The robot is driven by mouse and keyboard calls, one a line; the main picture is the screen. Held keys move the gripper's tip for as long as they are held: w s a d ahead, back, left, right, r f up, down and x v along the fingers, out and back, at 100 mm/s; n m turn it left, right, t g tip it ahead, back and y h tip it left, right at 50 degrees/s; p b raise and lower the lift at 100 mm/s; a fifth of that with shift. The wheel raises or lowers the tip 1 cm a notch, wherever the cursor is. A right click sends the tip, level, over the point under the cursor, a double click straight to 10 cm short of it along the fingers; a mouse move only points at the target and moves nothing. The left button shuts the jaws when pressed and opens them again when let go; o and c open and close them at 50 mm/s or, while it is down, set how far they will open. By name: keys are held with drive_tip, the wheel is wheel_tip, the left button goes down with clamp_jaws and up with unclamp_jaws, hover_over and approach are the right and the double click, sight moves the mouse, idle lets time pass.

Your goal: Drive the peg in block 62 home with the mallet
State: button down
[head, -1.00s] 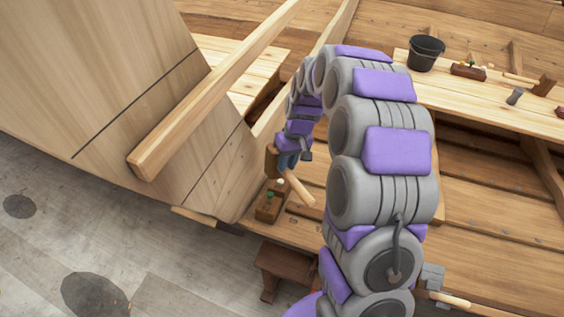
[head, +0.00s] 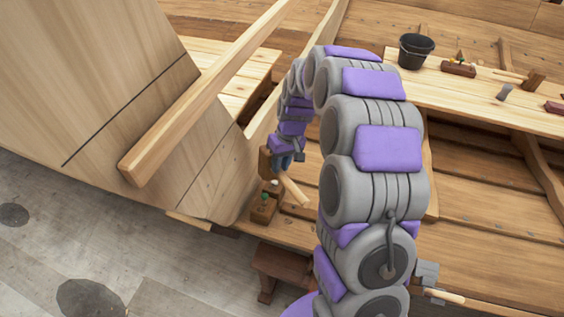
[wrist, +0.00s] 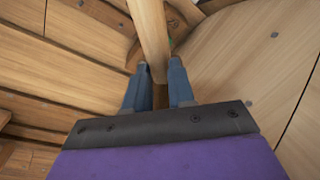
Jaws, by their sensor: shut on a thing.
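My gripper (wrist: 160,88) is shut on the wooden handle of the mallet (wrist: 149,35) in the wrist view. In the head view the mallet's dark head (head: 265,163) is left of my gripper (head: 283,162) and its pale handle slants down to the right. Just below the mallet head stands a small brown block (head: 264,209) with a green mark and a pale peg (head: 273,184) on top. I cannot read a number on it. The mallet head appears close above the peg; whether they touch I cannot tell. In the wrist view the block is mostly hidden behind the handle.
A long timber beam (head: 205,95) juts out left of my arm beside the hull planking (head: 90,80). A bench (head: 480,95) at the back right holds a black bucket (head: 416,50) and another block (head: 458,68). A brown stool (head: 282,262) stands below.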

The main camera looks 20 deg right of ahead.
drive_tip(key=shift+a, duration=0.55)
drive_tip(key=shift+d+r, duration=0.1)
drive_tip(key=shift+d, duration=0.1)
wheel_tip(320, 180, down, 9)
drive_tip(key=s+a, duration=0.2)
drive_tip(key=s, duration=0.1)
drive_tip(key=w+r, duration=0.1)
drive_tip(key=r, duration=0.1)
drive_tip(key=w+d+r, duration=0.1)
drive_tip(key=r, duration=0.1)
drive_tip(key=w+r, duration=0.1)
drive_tip(key=r, duration=0.1)
drive_tip(key=shift+d, duration=0.2)
drive_tip(key=v, duration=0.3)
drive_tip(key=shift+s+a+r, duration=0.15)
drive_tip(key=shift+s, duration=0.1)
drive_tip(key=shift+w+f, duration=0.2)
drive_tip(key=shift+w, duration=0.1)
drive_tip(key=shift+s+r, duration=0.1)
drive_tip(key=shift+s, duration=0.05)
drive_tip(key=shift+s+p, duration=0.15)
drive_tip(key=shift+p, duration=0.25)
